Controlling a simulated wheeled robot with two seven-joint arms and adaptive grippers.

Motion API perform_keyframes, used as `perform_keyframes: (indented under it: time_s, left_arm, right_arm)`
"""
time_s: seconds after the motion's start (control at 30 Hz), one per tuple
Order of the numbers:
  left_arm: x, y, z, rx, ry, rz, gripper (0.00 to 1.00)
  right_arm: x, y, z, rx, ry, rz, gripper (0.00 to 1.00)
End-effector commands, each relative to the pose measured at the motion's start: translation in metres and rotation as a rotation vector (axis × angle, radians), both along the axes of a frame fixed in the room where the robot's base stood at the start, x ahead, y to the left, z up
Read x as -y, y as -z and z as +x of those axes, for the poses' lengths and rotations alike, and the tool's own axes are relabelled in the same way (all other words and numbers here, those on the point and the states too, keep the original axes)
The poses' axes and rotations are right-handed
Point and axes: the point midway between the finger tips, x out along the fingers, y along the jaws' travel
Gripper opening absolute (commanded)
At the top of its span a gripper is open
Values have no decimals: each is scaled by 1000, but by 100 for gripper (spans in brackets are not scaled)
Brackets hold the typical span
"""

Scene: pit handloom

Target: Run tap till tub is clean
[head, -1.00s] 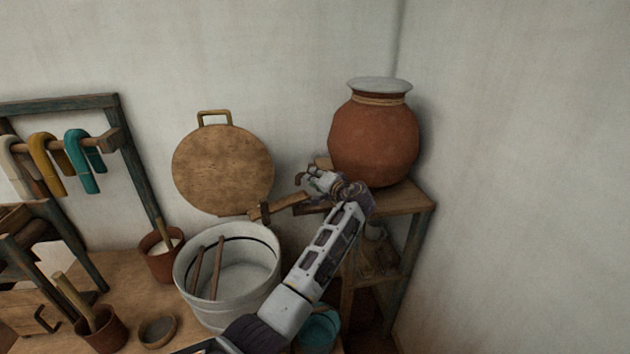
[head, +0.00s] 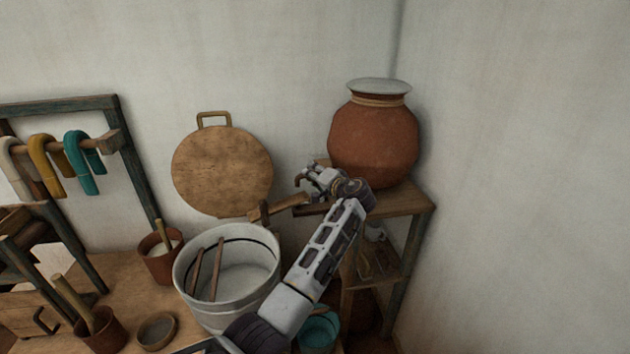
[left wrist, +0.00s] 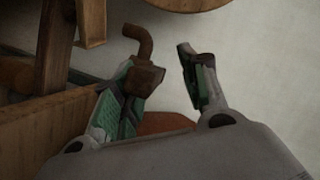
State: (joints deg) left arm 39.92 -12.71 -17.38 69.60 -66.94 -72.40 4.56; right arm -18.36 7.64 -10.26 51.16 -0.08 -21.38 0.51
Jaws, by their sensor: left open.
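The white tub (head: 205,309) stands on the low table, with a dark line around its inside and two wooden sticks in it. A wooden spout (head: 285,204) reaches from the shelf toward the tub's far rim. The big clay pot (head: 372,145) stands on the shelf. My left gripper (head: 308,180) is open at the pot's lower left. In the left wrist view, a brown bent piece that looks like the tap (left wrist: 145,78) shows between my open fingers (left wrist: 158,62), closer to the left finger. I cannot tell whether they touch. I see no running water.
A round wooden lid (head: 222,170) leans on the wall behind the tub. Clay cups (head: 160,262) and a small bowl (head: 157,331) stand left of the tub. A teal bowl (head: 318,330) is below my arm. Yarn hanks (head: 82,165) hang on a frame at left.

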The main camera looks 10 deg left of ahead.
Motion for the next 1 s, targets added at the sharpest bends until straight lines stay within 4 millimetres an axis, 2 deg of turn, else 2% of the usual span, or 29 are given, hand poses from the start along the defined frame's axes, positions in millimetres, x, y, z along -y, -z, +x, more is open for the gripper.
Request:
perform_keyframes:
  time_s: [0.4,0.7,1.0]
  left_arm:
    - [1,-66,0,16,2,2,43]
    - [1,-84,0,3,0,1,43]
    - [1,-84,0,0,0,0,43]
  right_arm:
    - [0,-1,0,0,-1,0,0]
    - [0,0,0,0,-1,0,0]
    - [0,0,0,0,-1,0,0]
